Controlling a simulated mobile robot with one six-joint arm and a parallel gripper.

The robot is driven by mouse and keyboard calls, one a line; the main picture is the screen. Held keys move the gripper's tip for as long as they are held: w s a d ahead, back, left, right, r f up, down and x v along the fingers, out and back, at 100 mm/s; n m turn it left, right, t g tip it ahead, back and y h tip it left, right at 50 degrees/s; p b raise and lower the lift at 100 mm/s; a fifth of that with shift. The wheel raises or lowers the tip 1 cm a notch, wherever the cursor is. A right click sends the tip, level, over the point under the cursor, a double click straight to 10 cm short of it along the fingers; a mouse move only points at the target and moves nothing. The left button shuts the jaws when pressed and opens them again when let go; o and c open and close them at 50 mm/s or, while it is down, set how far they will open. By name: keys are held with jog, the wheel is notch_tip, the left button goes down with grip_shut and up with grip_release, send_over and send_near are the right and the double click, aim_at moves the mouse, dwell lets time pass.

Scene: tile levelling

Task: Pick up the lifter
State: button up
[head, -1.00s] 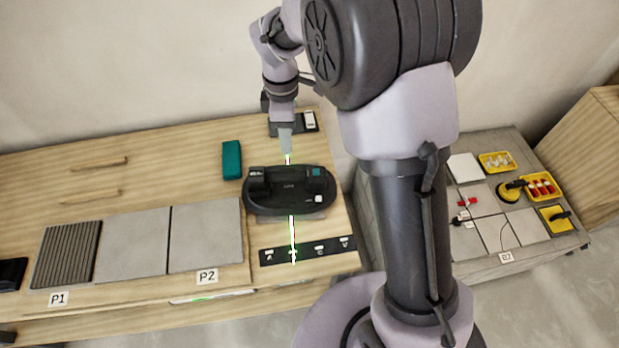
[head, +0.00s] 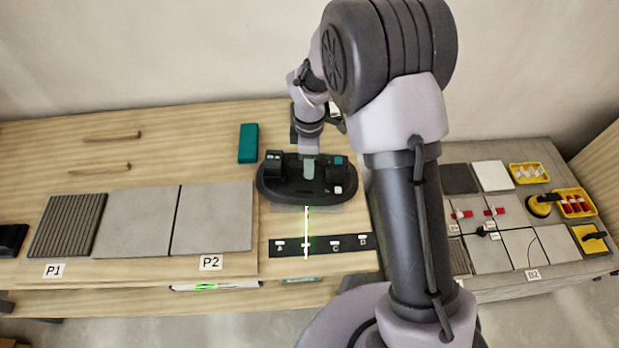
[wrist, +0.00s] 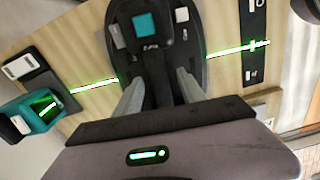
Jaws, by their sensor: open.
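The lifter, a black oval device with a raised handle, a teal patch and a white button, lies on the wooden bench (head: 60,160) in the head view (head: 290,190). In the wrist view the lifter (wrist: 120,30) fills the upper middle. My gripper (head: 309,168) is open over the lifter's middle. In the wrist view my gripper (wrist: 160,88) has one finger on each side of the black handle bar, with gaps showing. Whether the fingertips touch the lifter's body cannot be told.
A black strip marked with letters (head: 320,246) lies in front of the lifter, crossed by a green laser line. A teal block (head: 248,143) lies behind left. Grey tiles (head: 213,218) lie left. A side table (head: 490,290) at right holds tiles and yellow tools.

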jog(key=shift+s+r, duration=0.1)
jog(key=shift+r, duration=0.05)
jog(key=shift+f, duration=0.25)
jog(key=shift+c, duration=0.5)
grip_shut()
